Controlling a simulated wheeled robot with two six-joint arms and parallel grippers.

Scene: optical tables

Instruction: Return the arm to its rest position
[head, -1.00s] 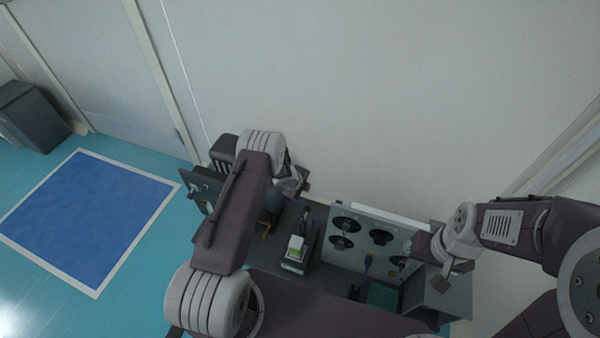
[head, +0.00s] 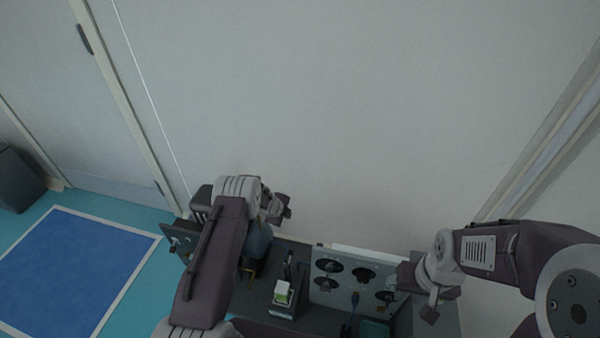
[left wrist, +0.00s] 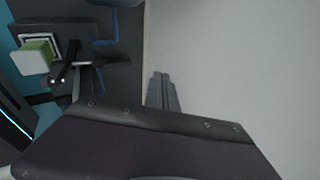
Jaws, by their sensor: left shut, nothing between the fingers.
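My left arm comes up from the bottom left in the head view, folded over the left part of the bench. Its gripper (head: 277,207) is small and partly hidden by the wrist. In the left wrist view the two grey fingers (left wrist: 162,92) lie close together with nothing between them, in front of the pale wall. My right gripper (head: 417,296) is at the right end of the bench, by the upright panel. Its dark fingers stand apart, and I see nothing held between them.
The dark bench (head: 255,320) runs along the wall. A grey panel with black round parts (head: 328,266) stands on it. A white and green block (head: 282,293) sits on a dark stand, also in the left wrist view (left wrist: 34,57). A blue floor mat (head: 75,270) lies left, on clear floor.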

